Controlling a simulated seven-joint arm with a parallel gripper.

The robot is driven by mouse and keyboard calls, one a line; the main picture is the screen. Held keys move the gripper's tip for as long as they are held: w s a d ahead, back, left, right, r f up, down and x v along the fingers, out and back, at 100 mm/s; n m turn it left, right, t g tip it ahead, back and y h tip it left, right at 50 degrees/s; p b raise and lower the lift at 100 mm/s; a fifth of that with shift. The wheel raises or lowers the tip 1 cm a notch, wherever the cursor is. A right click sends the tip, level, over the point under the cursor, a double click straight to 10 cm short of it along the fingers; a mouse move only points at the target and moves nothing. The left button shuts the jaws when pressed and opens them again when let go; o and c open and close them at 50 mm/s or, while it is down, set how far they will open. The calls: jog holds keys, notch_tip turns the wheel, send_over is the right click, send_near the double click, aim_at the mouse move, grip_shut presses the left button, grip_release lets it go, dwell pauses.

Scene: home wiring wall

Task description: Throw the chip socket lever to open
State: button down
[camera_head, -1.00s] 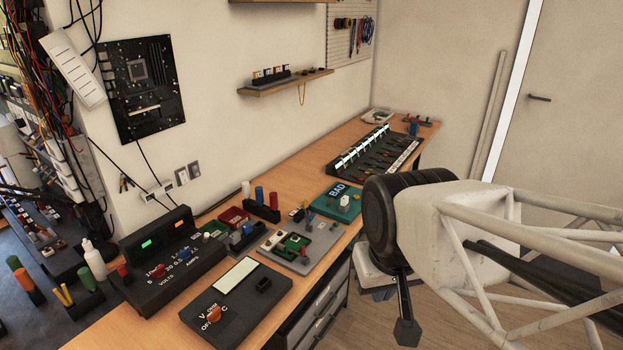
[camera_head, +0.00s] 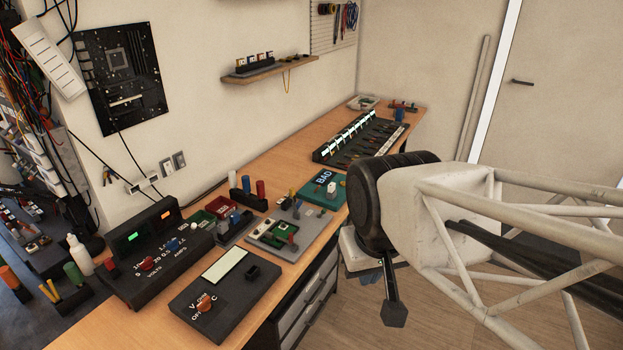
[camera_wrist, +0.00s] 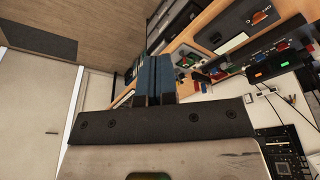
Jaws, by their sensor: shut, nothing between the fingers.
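A grey plate (camera_head: 310,226) on the workbench carries a green board (camera_head: 270,234) with a pale square part, which looks like the chip socket. A small upright lever with a coloured end (camera_head: 293,241) stands at its right side. Its exact position is too small to tell. My gripper (camera_head: 394,312) hangs beyond the bench's front edge, right of the plate and apart from it. In the wrist view its blue fingers (camera_wrist: 157,78) are together with nothing between them.
A dark meter (camera_head: 228,294) and a power supply (camera_head: 148,250) stand left of the plate. A teal "BAD" block (camera_head: 322,190) and a long black rack (camera_head: 360,142) stand behind it. Drawers (camera_head: 312,300) are under the bench. The floor at right is open.

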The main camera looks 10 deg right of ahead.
jog(key=c, duration=1.8)
grip_release()
jog(key=shift+c, duration=0.2)
jog(key=o, duration=0.5)
jog(key=shift+w+r, duration=0.1)
jog(key=shift+o, duration=1.1)
jog(key=shift+w+r, duration=0.1)
jog(key=shift+w, duration=0.15)
jog(key=shift+o, duration=0.2)
jog(key=w+r+n, duration=0.1)
jog(key=w+r, duration=0.1)
jog(key=w, duration=0.7)
jog(key=w+d+r+n, duration=0.1)
jog(key=w, duration=0.8)
jog(key=shift+d+r+g, duration=0.25)
jog(key=shift+r+g, duration=0.05)
jog(key=shift+r, duration=0.1)
jog(key=n+g, duration=0.2)
jog(key=n, duration=0.5)
send_over(319, 186)
notch_tip(319, 186, down, 28)
jog(key=shift+a+f, duration=0.1)
jog(key=shift+f, duration=0.15)
jog(key=shift+w+f, duration=0.2)
